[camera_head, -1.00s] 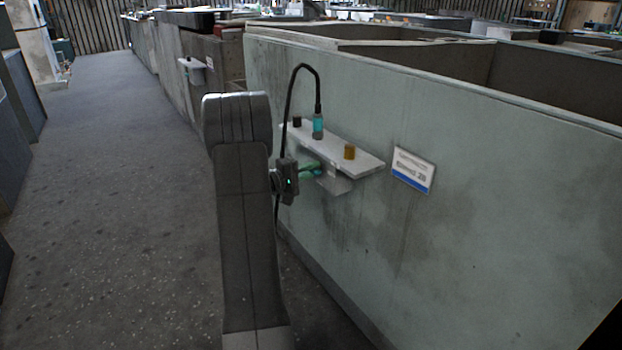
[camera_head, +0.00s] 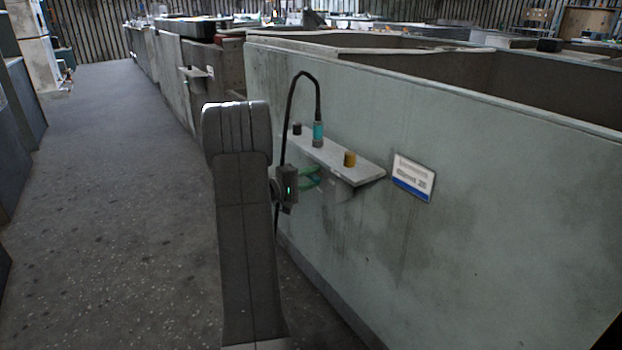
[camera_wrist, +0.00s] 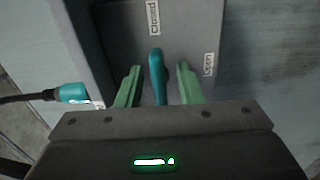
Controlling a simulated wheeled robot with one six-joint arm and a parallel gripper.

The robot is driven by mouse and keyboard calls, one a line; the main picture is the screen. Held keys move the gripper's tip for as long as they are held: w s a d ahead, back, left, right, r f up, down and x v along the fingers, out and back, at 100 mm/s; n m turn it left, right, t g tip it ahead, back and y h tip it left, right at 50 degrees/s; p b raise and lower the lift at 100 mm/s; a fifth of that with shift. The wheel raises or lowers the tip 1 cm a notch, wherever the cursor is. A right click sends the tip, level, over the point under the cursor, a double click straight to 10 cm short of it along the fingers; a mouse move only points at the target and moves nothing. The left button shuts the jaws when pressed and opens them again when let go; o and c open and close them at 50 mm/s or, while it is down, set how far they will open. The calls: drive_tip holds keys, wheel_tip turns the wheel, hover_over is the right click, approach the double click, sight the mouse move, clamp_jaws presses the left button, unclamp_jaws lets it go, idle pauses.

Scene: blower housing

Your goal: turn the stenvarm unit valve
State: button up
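The valve's teal lever (camera_wrist: 157,75) stands out from a grey panel (camera_wrist: 190,25). It points towards the "Closed" label (camera_wrist: 153,18); the "Open" label (camera_wrist: 208,64) is to the right. My gripper (camera_wrist: 158,84) has its two green fingers apart, one on each side of the lever, with a visible gap on both sides. In the head view my gripper (camera_head: 312,177) is at the wall just under a small shelf (camera_head: 365,174); the lever cannot be made out there. A white and blue sign (camera_head: 413,178) with blurred text hangs right of the shelf.
On the shelf stand a teal connector (camera_head: 318,134) with a black cable (camera_head: 301,75), a black knob (camera_head: 297,129) and a yellow-brown cap (camera_head: 349,159). The connector also shows in the wrist view (camera_wrist: 73,93). The pale wall (camera_head: 500,200) runs along the right. Floor (camera_head: 110,200) is clear on the left.

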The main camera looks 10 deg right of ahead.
drive_tip(key=p+v, duration=0.3)
drive_tip(key=v, duration=1)
drive_tip(key=shift+a, duration=0.35)
drive_tip(key=shift+s, duration=0.1)
drive_tip(key=b+x, duration=0.3)
drive_tip(key=x, duration=1)
drive_tip(key=shift+d, duration=0.35)
drive_tip(key=shift+r, duration=0.1)
